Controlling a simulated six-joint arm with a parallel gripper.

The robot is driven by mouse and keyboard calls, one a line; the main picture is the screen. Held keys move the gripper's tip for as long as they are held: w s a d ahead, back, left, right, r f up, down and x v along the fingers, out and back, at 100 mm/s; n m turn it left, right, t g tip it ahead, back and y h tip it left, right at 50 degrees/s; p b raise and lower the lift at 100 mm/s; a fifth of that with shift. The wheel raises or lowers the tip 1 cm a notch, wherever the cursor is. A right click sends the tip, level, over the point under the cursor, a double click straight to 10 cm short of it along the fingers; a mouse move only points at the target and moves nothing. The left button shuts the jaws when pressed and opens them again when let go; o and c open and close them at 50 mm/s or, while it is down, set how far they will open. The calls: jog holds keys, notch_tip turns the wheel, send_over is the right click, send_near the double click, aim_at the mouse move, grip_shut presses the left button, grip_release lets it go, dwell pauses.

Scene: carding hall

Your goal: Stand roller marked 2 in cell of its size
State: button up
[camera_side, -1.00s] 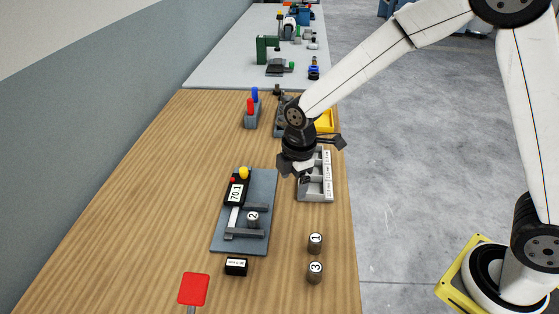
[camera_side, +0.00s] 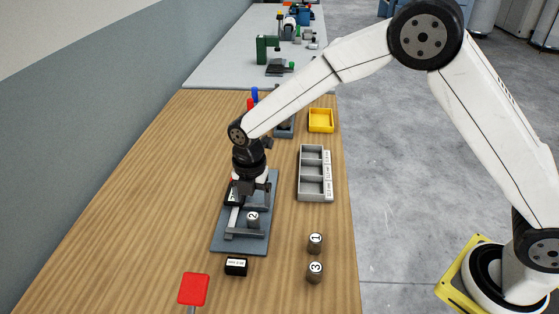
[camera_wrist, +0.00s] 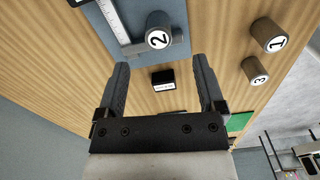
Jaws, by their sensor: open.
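The roller marked 2 (camera_side: 252,219) stands upright on the grey-blue measuring plate, between the gauge's jaw bars. It also shows in the wrist view (camera_wrist: 158,30), top up, ahead of the fingers. My gripper (camera_side: 254,191) is over the far part of the plate, above and behind roller 2. In the wrist view its two fingers (camera_wrist: 160,82) are spread apart with nothing between them. The grey cell tray (camera_side: 328,187) stands to the right, with several empty-looking cells and white labels along its right side. The label text is too small to read. My gripper hides most of the gauge display.
Roller 1 (camera_side: 315,243) and roller 3 (camera_side: 314,272) stand near the table's right edge. A small black labelled block (camera_side: 236,267) lies in front of the plate. A red paddle (camera_side: 194,289) is at the front. A yellow tray (camera_side: 321,120) is behind the cell tray.

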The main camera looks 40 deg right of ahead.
aim_at(253, 216)
jog(key=shift+a+f, duration=0.1)
jog(key=shift+f, duration=3.4)
jog(key=shift+c, duration=0.2)
grip_shut()
